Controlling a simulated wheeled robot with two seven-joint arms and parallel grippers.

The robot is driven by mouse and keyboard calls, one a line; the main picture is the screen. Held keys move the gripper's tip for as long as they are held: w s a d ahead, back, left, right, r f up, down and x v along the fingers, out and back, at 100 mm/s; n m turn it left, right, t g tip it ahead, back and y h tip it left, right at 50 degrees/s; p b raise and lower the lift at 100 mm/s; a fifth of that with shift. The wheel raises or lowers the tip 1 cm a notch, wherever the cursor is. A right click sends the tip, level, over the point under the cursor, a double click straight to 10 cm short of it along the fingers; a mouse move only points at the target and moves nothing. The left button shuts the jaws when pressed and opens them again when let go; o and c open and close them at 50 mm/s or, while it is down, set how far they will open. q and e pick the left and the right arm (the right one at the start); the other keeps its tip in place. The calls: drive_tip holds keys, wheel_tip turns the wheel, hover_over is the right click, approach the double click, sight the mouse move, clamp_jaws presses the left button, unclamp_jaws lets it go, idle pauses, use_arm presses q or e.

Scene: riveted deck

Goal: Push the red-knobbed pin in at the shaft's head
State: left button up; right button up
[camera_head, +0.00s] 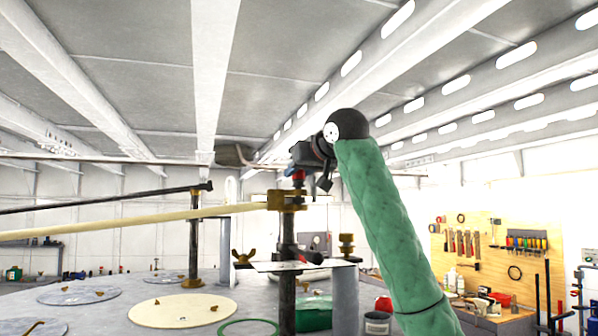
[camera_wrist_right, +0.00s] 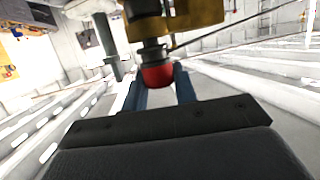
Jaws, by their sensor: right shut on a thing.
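The red-knobbed pin (camera_head: 298,175) stands at the head of the dark upright shaft (camera_head: 287,262), just above its brass head fitting (camera_head: 277,201). In the right wrist view the red knob (camera_wrist_right: 158,76) sits between the two blue fingers, with a dark stem running to the brass block (camera_wrist_right: 178,18). My right gripper (camera_head: 298,168) reaches over the shaft's head from the right and is shut on the red knob. How deep the pin sits in the fitting I cannot tell. My left gripper is not in view.
A long cream bar (camera_head: 140,224) runs left from the brass fitting. A second post (camera_head: 194,240) with a dark bar stands further left. The grey deck (camera_head: 110,308) carries round cover plates and brass wing nuts. A tool board (camera_head: 478,250) hangs at the far right.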

drive_tip(key=shift+f, duration=0.5)
drive_tip(key=o, duration=0.8)
drive_tip(key=shift+s, duration=0.1)
drive_tip(key=shift+o, duration=1)
drive_tip(key=shift+a, duration=0.1)
drive_tip(key=shift+r, duration=0.15)
